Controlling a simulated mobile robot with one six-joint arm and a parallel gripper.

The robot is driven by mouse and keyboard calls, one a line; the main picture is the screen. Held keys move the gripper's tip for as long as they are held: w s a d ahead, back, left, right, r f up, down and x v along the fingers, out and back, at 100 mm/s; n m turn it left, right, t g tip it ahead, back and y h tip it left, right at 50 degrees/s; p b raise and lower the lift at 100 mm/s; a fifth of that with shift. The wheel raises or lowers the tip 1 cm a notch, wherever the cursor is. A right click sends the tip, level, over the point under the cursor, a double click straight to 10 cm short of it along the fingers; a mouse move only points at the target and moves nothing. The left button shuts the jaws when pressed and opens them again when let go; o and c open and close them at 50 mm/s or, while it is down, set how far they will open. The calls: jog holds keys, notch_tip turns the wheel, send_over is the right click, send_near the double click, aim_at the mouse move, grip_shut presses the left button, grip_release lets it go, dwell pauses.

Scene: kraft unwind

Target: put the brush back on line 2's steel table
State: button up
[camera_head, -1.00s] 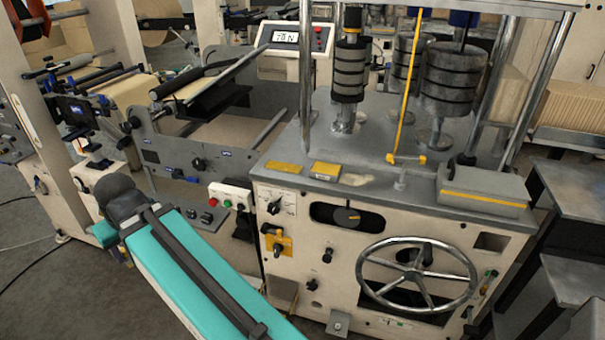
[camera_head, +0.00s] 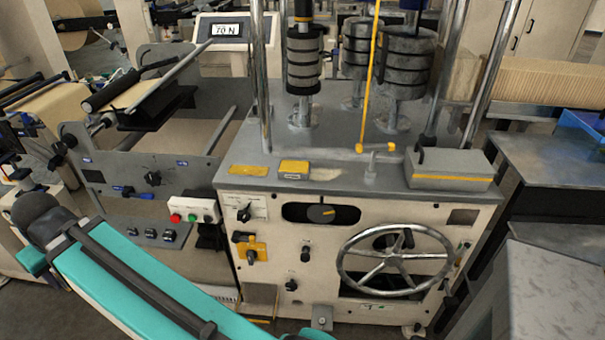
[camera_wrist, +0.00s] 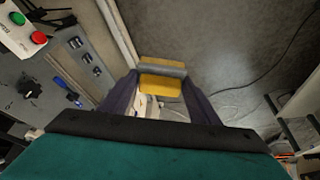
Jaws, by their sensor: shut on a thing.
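In the wrist view my gripper (camera_wrist: 162,92) is shut on a yellow block-like thing with a grey band (camera_wrist: 162,67), which I take for the brush. Its bristles cannot be made out. It is held above the grey floor. The gripper is out of sight in the head view, where only my teal arm shows at the lower left. A grey metal-topped table (camera_head: 560,280) stands at the lower right, cut off by the picture edge. A darker table (camera_head: 565,160) stands behind it. I cannot tell which of these is line 2's steel table.
A cream machine with a large handwheel (camera_head: 397,262) and weight stacks (camera_head: 407,62) fills the middle. A grey and yellow box (camera_head: 450,170) and a small yellow block (camera_head: 294,169) lie on its top. A blue bin (camera_head: 585,130) stands at the right edge. A cable (camera_wrist: 262,75) lies on the floor.

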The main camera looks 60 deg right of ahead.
jog(key=shift+d, duration=0.15)
jog(key=s+d+r+m+g+h+b, duration=0.1)
jog(key=s+d+m, duration=0.35)
jog(key=d, duration=0.75)
jog(key=s+d+m+h+b, duration=0.1)
jog(key=s+d+m, duration=0.3)
jog(key=d, duration=0.7)
jog(key=s+d+r+m+g+h+b, duration=0.1)
jog(key=s+d+m+h, duration=0.15)
jog(key=s+d, duration=0.65)
jog(key=s+d+r+m+g+b, duration=0.1)
jog(key=s+d+m+g, duration=0.1)
jog(key=s+d+m, duration=0.4)
jog(key=s+d+r+m+g+b, duration=0.1)
jog(key=s+d+m, duration=0.4)
jog(key=s+d, duration=0.8)
jog(key=s+g+b, duration=0.1)
jog(key=s, duration=0.6)
jog(key=shift+s+d+m, duration=0.15)
jog(key=shift+d+m, duration=0.25)
jog(key=shift+d+r+p, duration=0.15)
jog(key=shift+r+p, duration=0.1)
jog(key=shift+p, duration=0.05)
